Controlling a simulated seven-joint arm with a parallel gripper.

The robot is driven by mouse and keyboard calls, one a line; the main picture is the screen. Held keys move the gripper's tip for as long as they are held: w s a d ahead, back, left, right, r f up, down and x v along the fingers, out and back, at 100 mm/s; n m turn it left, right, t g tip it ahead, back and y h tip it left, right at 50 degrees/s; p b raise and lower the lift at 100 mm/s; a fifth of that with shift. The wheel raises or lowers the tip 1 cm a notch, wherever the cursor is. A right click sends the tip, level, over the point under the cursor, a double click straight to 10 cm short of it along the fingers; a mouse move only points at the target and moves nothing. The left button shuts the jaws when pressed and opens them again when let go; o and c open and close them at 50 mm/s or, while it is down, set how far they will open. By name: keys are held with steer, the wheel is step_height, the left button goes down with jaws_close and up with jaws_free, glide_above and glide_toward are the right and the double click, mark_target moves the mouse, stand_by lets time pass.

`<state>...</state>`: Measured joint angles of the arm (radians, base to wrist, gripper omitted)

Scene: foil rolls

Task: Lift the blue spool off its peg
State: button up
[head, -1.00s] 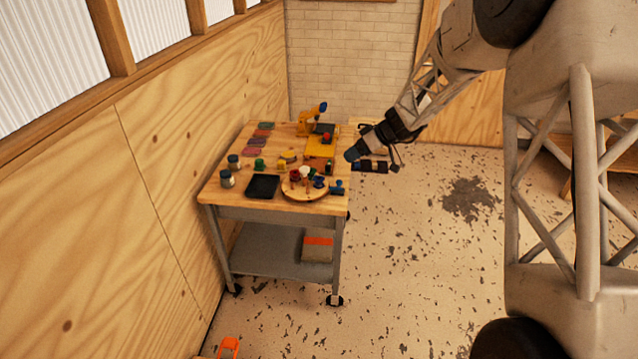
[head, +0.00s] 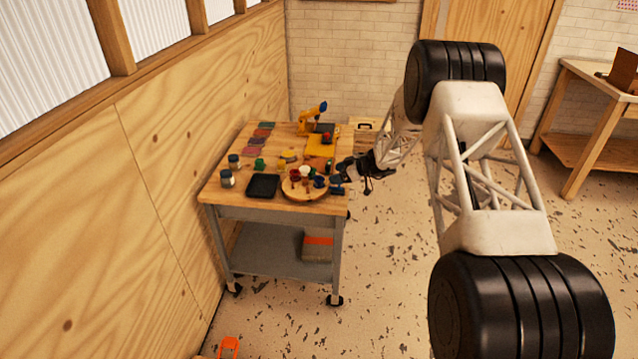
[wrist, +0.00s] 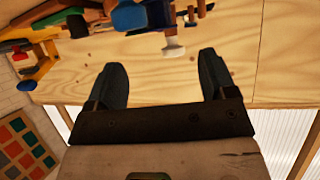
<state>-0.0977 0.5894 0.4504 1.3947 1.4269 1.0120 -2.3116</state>
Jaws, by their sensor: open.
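A small blue piece (head: 319,182), apparently the blue spool, is on the right part of a round wooden board (head: 303,195) on the table. Another blue piece (head: 337,186) is just right of the board. At this size I cannot make out the peg or tell for sure which is the spool. In the wrist view a blue object (wrist: 130,17) is at the top edge, beyond the fingertips. My gripper (head: 343,169) is at the table's right edge, close to the blue pieces. Its fingers are spread apart and empty in the wrist view (wrist: 162,72).
The wooden table (head: 225,200) also holds a black tray (head: 263,186), jars (head: 227,179), a yellow arm-like device (head: 312,116) and several coloured pieces. A white-tipped piece (wrist: 173,50) is near the fingers in the wrist view. Open floor lies right of the table.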

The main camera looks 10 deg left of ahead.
mark_target(318, 179)
steer(key=shift+w+f, duration=0.1)
steer(key=shift+f, duration=0.1)
steer(key=shift+x, duration=1.25)
steer(key=shift+a, duration=0.1)
steer(key=shift+x, duration=2.55)
steer(key=c, duration=1)
steer(key=shift+o, duration=0.2)
